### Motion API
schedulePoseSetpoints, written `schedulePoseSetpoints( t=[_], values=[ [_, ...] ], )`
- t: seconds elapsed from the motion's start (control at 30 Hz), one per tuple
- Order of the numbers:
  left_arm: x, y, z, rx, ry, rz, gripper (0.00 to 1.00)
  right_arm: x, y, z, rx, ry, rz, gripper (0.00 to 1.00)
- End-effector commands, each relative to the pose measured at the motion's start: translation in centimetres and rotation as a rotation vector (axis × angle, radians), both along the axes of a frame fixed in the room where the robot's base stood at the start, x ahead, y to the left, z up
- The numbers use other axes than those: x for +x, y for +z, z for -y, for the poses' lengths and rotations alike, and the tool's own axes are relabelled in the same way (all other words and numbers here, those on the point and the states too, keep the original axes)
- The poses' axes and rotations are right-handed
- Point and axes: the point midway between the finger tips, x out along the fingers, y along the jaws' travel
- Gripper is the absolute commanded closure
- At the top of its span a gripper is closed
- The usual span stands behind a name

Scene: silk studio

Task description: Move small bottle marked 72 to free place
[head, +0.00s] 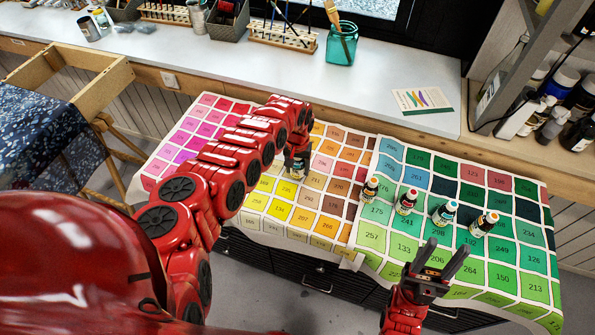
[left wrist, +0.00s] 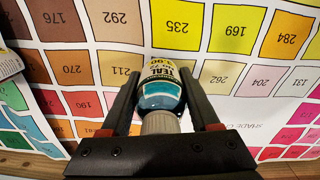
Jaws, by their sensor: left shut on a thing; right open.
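My left gripper (head: 298,150) is shut on a small bottle (head: 294,168) over the left colour chart, near the yellow and orange squares. In the left wrist view the bottle (left wrist: 161,88) is between the two dark fingers (left wrist: 160,105), with a teal body, grey cap and a label reading TEAL; the smaller number print is hard to read. I cannot tell whether its base touches the chart. My right gripper (head: 440,262) is open and empty, over the front of the green chart.
The left chart (head: 325,212) has bare squares around the held bottle. A shelf of bottles (head: 560,85) stands right.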

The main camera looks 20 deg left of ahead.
Motion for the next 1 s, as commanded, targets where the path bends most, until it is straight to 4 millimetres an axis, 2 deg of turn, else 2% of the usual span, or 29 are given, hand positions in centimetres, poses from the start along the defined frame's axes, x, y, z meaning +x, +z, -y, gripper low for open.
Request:
schedulePoseSetpoints(
  t=[0.03, 0.13, 0.57, 0.6, 0.73, 1.0],
  values=[
    [-0.1, -0.9, 0.2, -0.001, -0.001, -0.002, 1.0, 0.0, -0.1, 0.0, 0.0, 0.0, 0.0, 0.5],
    [0.0, -1.8, 0.1, -0.001, 0.001, 0.001, 1.0, 0.0, -0.5, 0.0, 0.0, 0.0, 0.0, 0.5],
    [0.0, -2.5, 0.0, 0.0, -0.001, 0.0, 1.0, 0.0, -0.8, 0.0, 0.0, 0.0, 0.0, 0.5],
    [0.0, -2.3, 0.0, 0.0, 0.0, 0.0, 0.31, 0.0, -0.7, 0.0, 0.0, 0.0, 0.0, 0.5],
    [-0.1, -2.3, 0.0, 0.0, 0.0, 0.0, 0.08, 0.0, -0.6, 0.0, 0.0, 0.0, 0.0, 0.5],
    [-0.1, -2.2, 0.0, 0.0, 0.0, -0.001, 0.08, 0.0, -0.6, 0.0, 0.0, 0.0, 0.0, 0.5]
  ],
)
